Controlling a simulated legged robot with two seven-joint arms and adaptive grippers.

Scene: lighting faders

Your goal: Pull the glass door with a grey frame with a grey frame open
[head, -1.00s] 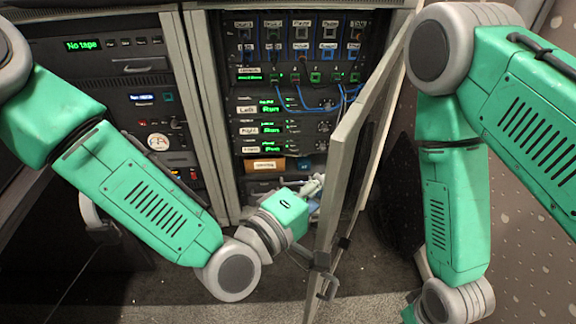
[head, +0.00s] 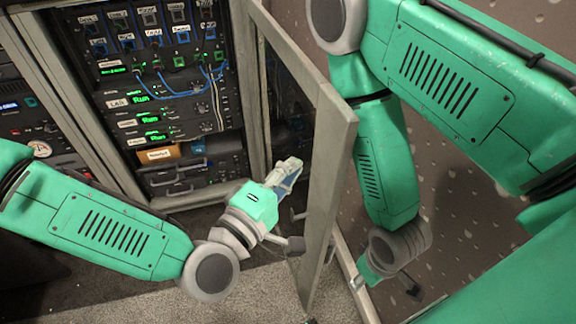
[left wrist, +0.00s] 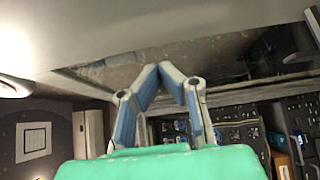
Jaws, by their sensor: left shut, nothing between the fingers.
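The glass door's grey frame (head: 335,165) shows nearly edge-on in the head view, and the door stands swung out from the rack. Its dark glass (head: 285,100) faces the rack opening. My left gripper (head: 294,166) is on the inner, rack side of the door, close to the glass. Its fingers are shut with nothing between them; I cannot tell if they touch the door. They also show in the left wrist view (left wrist: 168,70), below a pale frame and dark pane. My right arm is beyond the door, its wrist low; its fingers are not clear.
The open rack (head: 160,90) holds lit modules and blue cables, with an orange box (head: 158,154) lower down. A spotted wall (head: 470,220) is on the right, behind the right arm. Grey carpet (head: 240,295) lies clear in front.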

